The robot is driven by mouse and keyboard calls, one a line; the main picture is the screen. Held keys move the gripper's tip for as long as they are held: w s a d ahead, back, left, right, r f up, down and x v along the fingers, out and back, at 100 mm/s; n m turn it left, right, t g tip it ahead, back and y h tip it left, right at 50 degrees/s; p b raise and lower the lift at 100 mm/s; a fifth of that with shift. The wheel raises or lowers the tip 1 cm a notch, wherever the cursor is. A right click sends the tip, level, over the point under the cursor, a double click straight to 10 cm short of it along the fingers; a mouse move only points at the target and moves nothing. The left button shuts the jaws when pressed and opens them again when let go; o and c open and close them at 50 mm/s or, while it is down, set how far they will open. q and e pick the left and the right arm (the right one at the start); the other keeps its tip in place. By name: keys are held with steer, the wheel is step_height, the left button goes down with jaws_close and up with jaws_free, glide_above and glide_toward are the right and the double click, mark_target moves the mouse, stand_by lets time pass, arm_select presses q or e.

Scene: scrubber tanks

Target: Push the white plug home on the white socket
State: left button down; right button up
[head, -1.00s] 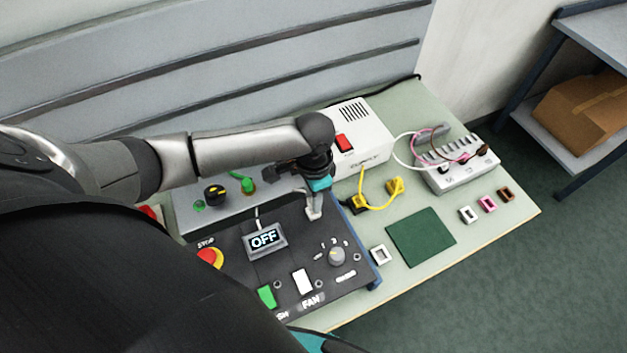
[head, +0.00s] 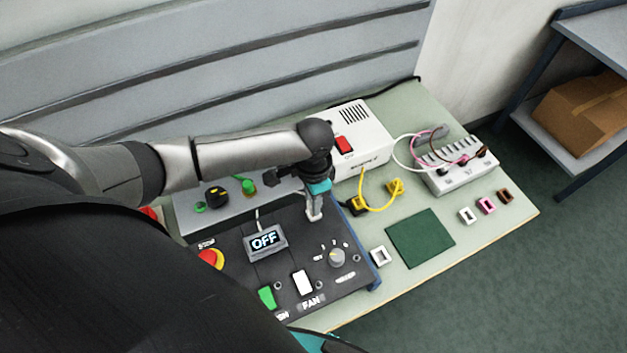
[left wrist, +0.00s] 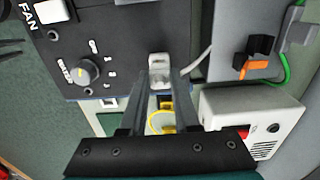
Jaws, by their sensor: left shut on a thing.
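My left gripper (head: 314,200) points down over the back right part of the dark panel and is shut. In the left wrist view, its fingers close on a small white piece (left wrist: 158,62), which looks like the white plug. Its white lower end (head: 314,216) shows just under the fingers in the head view, at or close to the panel surface. A pale cable (left wrist: 197,60) runs beside it towards the grey box. I cannot make out a separate white socket under the piece, nor whether a gap is left.
The dark panel (head: 225,281) carries an OFF display (head: 265,240), a knob (head: 337,257) and switches. A white power box (head: 362,139) stands close behind my gripper. A yellow cable (head: 379,207), a green mat (head: 421,238) and small square frames (head: 467,215) lie to the right.

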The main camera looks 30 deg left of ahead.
arm_select(q)
steer(key=shift+p, duration=0.45)
stand_by(0.3)
steer(key=shift+f, duration=0.2)
stand_by(0.3)
steer(key=shift+f+b, duration=0.65)
steer(key=shift+f, duration=0.15)
steer(key=shift+c, duration=0.4)
jaws_free()
step_height(320, 180, up, 3)
steer(key=p, duration=0.3)
steer(key=shift+r+p, duration=0.2)
steer(key=shift+p, duration=0.2)
steer(key=shift+r, duration=2.55)
